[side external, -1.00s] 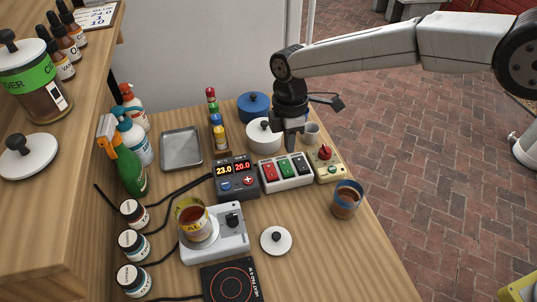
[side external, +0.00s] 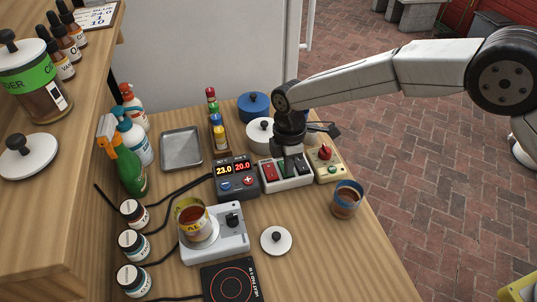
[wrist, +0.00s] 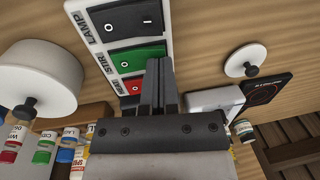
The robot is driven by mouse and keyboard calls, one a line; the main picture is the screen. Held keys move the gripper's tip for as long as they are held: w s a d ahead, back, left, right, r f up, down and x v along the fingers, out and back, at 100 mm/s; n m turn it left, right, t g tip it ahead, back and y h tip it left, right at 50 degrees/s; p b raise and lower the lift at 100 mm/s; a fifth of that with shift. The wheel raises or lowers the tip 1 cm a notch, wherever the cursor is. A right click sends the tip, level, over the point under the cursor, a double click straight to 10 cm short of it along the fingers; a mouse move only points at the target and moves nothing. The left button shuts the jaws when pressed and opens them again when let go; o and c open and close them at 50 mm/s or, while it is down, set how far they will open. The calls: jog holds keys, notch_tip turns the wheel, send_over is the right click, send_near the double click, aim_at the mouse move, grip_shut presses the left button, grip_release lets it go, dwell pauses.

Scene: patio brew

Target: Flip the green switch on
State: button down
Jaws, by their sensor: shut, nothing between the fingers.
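The green switch (wrist: 137,58) is the middle rocker of a white switch box (side external: 265,182), between a red rocker (side external: 269,171) and a black one (wrist: 128,18). In the side view my gripper (side external: 288,165) is over the box and hides most of the green rocker. I cannot tell whether the fingertips touch it.
A controller with a digital display (side external: 236,177) stands left of the box, and a beige box with a red knob (side external: 325,160) stands right. A white lidded pot (side external: 259,132) is behind. A blue-rimmed cup (side external: 347,198) is at the table's right edge.

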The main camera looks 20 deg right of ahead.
jog(key=shift+s+f, duration=0.1)
jog(key=shift+f, duration=0.15)
jog(key=shift+w+r, duration=0.35)
jog(key=shift+w, duration=0.35)
dwell(0.3)
jog(key=shift+r, duration=0.2)
notch_tip(320, 180, up, 14)
jog(key=s, duration=0.1)
jog(key=shift+s+f, duration=0.2)
jog(key=shift+s, duration=0.15)
jog(key=shift+d, duration=0.1)
dwell(0.4)
